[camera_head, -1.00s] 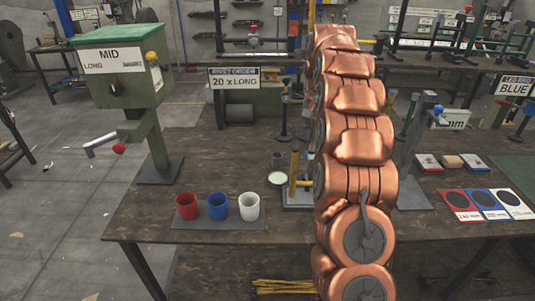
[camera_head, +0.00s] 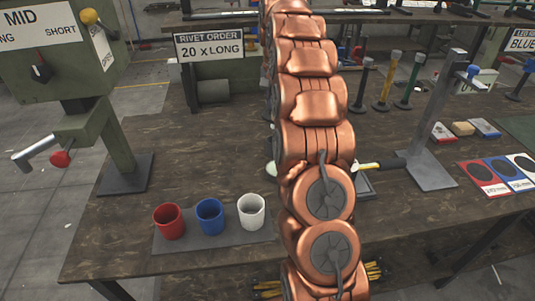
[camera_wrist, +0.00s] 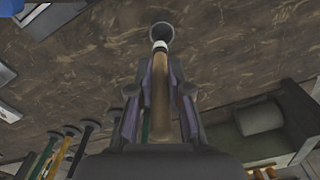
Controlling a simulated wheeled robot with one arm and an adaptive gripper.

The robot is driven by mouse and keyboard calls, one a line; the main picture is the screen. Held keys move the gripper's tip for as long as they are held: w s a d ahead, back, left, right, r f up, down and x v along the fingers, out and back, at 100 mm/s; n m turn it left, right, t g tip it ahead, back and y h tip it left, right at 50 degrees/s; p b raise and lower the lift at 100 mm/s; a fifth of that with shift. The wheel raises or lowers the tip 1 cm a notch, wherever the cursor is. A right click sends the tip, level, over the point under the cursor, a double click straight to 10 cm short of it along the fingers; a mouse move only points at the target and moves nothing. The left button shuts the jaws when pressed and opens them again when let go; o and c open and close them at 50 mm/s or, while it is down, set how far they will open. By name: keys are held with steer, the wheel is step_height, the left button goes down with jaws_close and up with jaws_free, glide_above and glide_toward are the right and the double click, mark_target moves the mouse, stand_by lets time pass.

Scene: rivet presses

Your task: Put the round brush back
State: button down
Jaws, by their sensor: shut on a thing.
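My gripper (camera_wrist: 160,95) is shut on the round brush (camera_wrist: 160,100), seen in the wrist view. The brush has a tan-brown handle between the fingers and a pale band near its far end. That end overlaps the rim of a small dark grey round pot (camera_wrist: 161,29) on the table. I cannot tell whether the tip is inside, above or in front of the pot. In the head view my copper arm hides the gripper, the brush and the pot.
Red (camera_head: 169,222), blue (camera_head: 209,217) and white (camera_head: 251,211) cups stand on a grey mat at front left. A green machine (camera_head: 60,60) stands at left. A grey press stand (camera_head: 430,140) and a black-handled tool (camera_head: 378,164) are right of my arm. Several upright posts stand behind.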

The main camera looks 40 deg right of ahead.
step_height(320, 180, down, 11)
steer(key=p, duration=0.2)
steer(key=shift+w+r, duration=0.2)
steer(key=shift+w, duration=0.05)
stand_by(0.4)
steer(key=shift+f, duration=0.1)
steer(key=shift+f, duration=0.1)
steer(key=c, duration=1.1)
jaws_free()
step_height(320, 180, up, 12)
steer(key=b, duration=0.2)
steer(key=shift+b, duration=0.3)
steer(key=shift+r, duration=0.2)
